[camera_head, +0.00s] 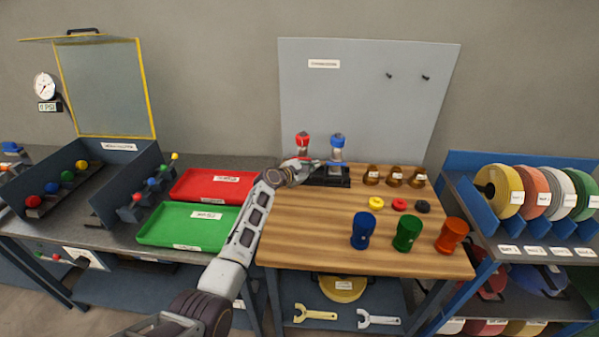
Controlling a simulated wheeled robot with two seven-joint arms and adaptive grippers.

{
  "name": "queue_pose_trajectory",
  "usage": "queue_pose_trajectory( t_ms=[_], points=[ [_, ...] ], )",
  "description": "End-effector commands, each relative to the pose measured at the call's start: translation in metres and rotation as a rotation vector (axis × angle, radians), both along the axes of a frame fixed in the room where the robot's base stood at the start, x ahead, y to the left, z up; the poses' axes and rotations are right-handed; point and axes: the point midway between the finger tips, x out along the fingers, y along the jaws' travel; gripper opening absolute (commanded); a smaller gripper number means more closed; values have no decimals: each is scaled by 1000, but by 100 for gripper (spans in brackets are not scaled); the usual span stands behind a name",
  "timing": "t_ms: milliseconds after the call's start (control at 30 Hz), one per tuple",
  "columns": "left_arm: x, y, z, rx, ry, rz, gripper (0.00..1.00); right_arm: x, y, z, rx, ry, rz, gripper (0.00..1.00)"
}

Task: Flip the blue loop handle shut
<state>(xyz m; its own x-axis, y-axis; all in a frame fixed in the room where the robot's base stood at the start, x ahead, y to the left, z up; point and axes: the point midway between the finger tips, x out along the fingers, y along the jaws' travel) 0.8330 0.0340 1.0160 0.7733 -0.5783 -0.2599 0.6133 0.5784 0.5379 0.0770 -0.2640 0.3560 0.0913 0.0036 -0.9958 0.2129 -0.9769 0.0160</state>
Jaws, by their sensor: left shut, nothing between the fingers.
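The blue loop handle (337,140) stands on top of a metal fitting at the back of the wooden table, at the right end of a black base (331,181). A similar red handle (302,140) stands to its left. My left arm reaches in from the bottom, and my left gripper (312,163) is shut and empty, low in front of the two fittings. Its tips are close to the blue one's body, below the loop; I cannot tell if they touch. The gripper hides the lower part of the red fitting. My right gripper is not in view.
Brown knobs (395,176) stand right of the base. Small coloured pieces (399,204) and blue, green and orange cups (408,233) stand further forward on the wooden table (310,250). Red (210,185) and green (188,226) trays lie left. A grey panel (370,95) rises behind.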

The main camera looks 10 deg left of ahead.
Motion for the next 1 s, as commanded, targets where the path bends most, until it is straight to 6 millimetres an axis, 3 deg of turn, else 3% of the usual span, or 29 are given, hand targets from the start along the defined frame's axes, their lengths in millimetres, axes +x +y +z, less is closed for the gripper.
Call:
queue_pose_trajectory(
  t_ms=[1000],
  points=[
    [-53, 40, 17, 1, 1, 1, 0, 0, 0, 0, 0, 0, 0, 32]
  ],
)
